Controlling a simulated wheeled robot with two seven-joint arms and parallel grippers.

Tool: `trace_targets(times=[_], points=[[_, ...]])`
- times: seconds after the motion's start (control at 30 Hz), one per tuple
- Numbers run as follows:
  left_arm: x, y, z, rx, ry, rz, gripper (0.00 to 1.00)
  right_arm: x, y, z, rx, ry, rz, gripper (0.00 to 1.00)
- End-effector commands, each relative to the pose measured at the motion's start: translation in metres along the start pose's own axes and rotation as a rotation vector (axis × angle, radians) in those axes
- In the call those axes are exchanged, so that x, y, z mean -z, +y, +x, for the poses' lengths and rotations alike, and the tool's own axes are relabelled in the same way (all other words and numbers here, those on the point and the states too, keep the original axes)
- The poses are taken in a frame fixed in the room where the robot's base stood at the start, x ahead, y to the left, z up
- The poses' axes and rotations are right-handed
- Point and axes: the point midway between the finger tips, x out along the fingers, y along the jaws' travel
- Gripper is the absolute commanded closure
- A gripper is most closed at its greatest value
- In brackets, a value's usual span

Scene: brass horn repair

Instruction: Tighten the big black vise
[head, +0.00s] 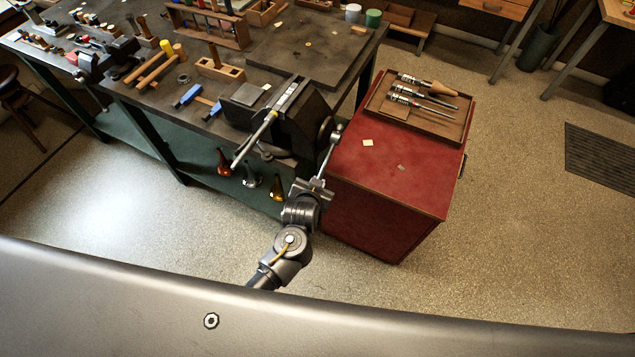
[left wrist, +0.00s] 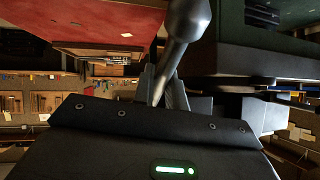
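The big black vise (head: 296,128) is mounted at the near right corner of the dark workbench. Its round screw head (head: 327,129) faces right, and its metal handle (head: 327,158) slants down toward my left gripper (head: 318,183). In the left wrist view the handle (left wrist: 187,22) shows a thick rounded end and runs down between the two fingers of my left gripper (left wrist: 161,92). The fingers look closed around the bar. The jaw gap is partly hidden by a long metal rod (head: 256,139) lying across the vise top. My right gripper is in neither view.
A red cabinet (head: 387,178) stands close right of the vise, with a wooden tray (head: 447,132) of several tools on top. Open floor (head: 520,220) lies to the right.

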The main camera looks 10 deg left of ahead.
Motion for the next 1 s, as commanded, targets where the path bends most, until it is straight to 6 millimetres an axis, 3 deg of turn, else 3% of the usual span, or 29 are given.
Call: trace_targets(times=[0.03,0.17,0.57,1.0], points=[[-0.001,0.002,0.000,-0.003,-0.001,0.001,0.81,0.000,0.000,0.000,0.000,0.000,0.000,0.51],[-0.001,0.001,0.000,-0.002,-0.001,0.000,0.65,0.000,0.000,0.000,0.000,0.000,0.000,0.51],[-0.002,0.001,-0.009,-0.001,0.001,0.000,0.65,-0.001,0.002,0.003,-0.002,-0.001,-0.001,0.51],[-0.001,0.002,-0.088,-0.003,0.000,-0.002,0.65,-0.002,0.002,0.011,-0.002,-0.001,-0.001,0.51]])
